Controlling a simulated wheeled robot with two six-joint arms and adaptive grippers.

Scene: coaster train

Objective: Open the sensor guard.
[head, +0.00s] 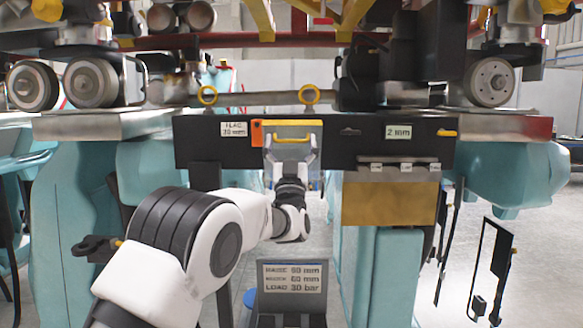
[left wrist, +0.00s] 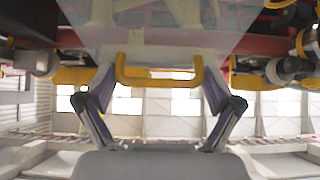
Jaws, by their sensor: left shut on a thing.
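The sensor guard shows in the left wrist view as a see-through panel (left wrist: 165,38) with a yellow handle (left wrist: 158,78) at its lower edge. In the head view the yellow handle (head: 292,139) is at the middle of the black beam. My left gripper (head: 291,148) reaches up to it from below and is shut on the handle. In the left wrist view the fingers (left wrist: 158,88) stand at the two ends of the handle. The gripper hides part of the guard in the head view. My right gripper is in neither view.
The black beam (head: 350,151) carries an orange tag (head: 256,133) and labels. Two yellow rings (head: 309,95) stand above it. Wheels (head: 491,81) and undercarriage parts hang above and to both sides. A sign (head: 292,278) stands below. Teal supports (head: 385,270) flank the middle.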

